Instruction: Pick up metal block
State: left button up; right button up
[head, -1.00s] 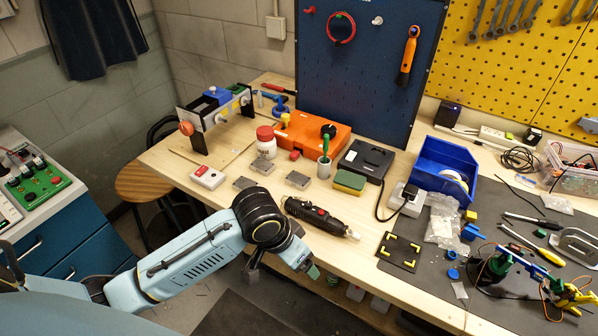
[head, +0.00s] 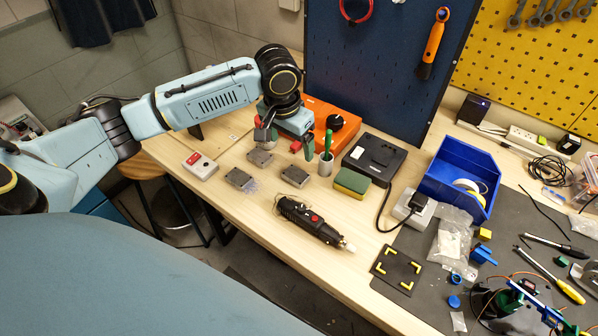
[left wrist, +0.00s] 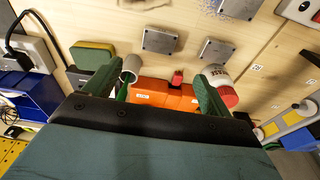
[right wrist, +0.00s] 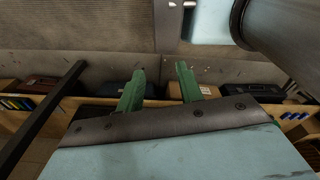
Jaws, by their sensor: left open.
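Three grey metal blocks lie flat on the wooden bench: one at the back (head: 260,157), one at front left (head: 240,179) and one at right (head: 295,176). In the left wrist view two show whole (left wrist: 160,39) (left wrist: 218,50), and a third (left wrist: 240,8) is cut by the top edge. My left gripper (head: 288,143) is open and empty above the bench, just behind the blocks. It also shows in the left wrist view (left wrist: 158,72), its fingers apart from the blocks. My right gripper (right wrist: 160,70) shows only in its wrist view, fingers apart, nothing between them.
Close around the blocks are a white box with a red switch (head: 199,166), a black rotary tool (head: 312,222), a sponge (head: 352,183) and a grey cup (head: 326,163). An orange case (head: 340,121) stands behind. The bench front left of the tool is clear.

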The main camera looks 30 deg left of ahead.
pick_arm(q)
send_over(296, 174)
jog(key=s, duration=0.1)
notch_tip(296, 174, down, 5)
jog(key=shift+a, duration=0.15)
jog(key=shift+f, duration=0.95)
jog(key=f, duration=0.4)
jog(key=shift+w+f, duration=0.2)
jog(key=shift+w, duration=0.1)
pick_arm(e)
jog(key=shift+s+a+f, duration=0.1)
jog(key=shift+s+f, duration=0.3)
jog(key=shift+s, duration=0.1)
pick_arm(q)
jog(key=c, duration=1.1)
